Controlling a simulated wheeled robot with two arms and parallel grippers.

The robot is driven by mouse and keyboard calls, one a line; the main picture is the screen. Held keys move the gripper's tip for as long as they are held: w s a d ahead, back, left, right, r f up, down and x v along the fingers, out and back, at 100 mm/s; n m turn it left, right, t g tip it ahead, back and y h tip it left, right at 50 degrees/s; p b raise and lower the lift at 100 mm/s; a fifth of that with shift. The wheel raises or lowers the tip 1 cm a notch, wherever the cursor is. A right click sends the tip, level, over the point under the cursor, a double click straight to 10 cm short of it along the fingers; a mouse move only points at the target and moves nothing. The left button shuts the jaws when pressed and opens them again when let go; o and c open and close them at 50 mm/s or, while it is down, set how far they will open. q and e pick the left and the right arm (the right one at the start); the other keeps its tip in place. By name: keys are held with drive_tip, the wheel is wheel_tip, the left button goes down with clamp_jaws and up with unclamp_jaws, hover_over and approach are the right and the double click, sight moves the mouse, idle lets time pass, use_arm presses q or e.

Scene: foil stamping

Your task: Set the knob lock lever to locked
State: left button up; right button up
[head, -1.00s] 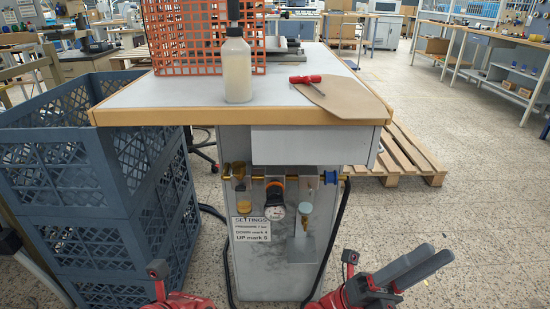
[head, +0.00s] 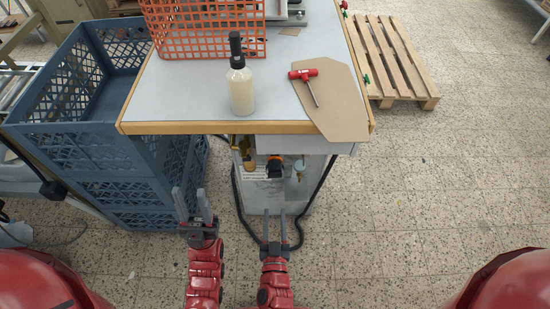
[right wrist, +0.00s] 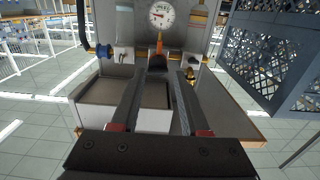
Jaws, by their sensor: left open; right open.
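The air regulator knob (head: 275,168), black with an orange part, is on the front of the bench pedestal under the tabletop. In the right wrist view an orange part (right wrist: 158,46) shows beside the round pressure gauge (right wrist: 161,15). I cannot make out the lock lever or its position. My right gripper (head: 275,212) is open and empty, pointing at the pedestal below and in front of the knob. Its fingers also show in the right wrist view (right wrist: 161,75), apart from the knob. My left gripper (head: 191,192) is open and empty, left of the pedestal beside the blue crates.
Blue stacked crates (head: 75,150) stand left of the bench. The tabletop (head: 190,95) overhangs the regulator and holds a bottle (head: 241,88), an orange basket (head: 200,30) and a red-handled tool (head: 305,76). A pallet (head: 395,60) lies behind right. Floor on the right is clear.

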drive_tip(key=w+b, duration=0.5)
drive_tip(key=w, duration=1)
drive_tip(key=shift+w, duration=0.95)
clamp_jaws()
